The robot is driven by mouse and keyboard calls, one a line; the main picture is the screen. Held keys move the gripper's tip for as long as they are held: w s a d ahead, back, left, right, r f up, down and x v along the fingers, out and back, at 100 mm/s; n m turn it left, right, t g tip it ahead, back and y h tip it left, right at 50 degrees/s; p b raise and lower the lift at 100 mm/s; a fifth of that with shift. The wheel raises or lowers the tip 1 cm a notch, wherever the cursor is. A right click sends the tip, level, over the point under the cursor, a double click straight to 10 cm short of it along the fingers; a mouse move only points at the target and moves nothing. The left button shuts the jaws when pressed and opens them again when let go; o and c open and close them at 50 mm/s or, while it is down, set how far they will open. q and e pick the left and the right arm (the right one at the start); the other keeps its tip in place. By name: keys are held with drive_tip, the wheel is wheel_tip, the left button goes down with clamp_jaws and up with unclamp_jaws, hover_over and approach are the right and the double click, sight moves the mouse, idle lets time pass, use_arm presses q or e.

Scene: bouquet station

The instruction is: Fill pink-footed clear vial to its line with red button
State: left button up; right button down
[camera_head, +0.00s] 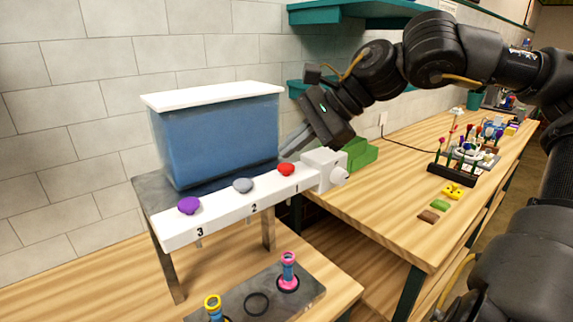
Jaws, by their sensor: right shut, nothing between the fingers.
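The pink-footed vial (288,270) stands upright on a dark plate at the front, below the button 1 end of the dispenser. Its body looks blue inside, with a reddish-pink band near the top; the exact liquid level against the line is too small to tell. The red button (286,169) sits on the white dispenser bar (222,208) above the number 1. My right gripper (288,151) is shut and empty, just behind and above the red button, beside the tank; its tips are partly hidden, and I cannot tell any contact. My left gripper is out of view.
A blue-filled tank (215,135) with a white lid stands behind the bar. A grey button (243,185) and purple button (189,205) are left of red. A yellow-ringed vial (213,307) stands front left. A white box with a knob (338,176) ends the bar.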

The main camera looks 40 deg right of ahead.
sight(292, 166)
drive_tip(key=shift+r+p, duration=1.5)
drive_tip(key=shift+r, duration=0.9)
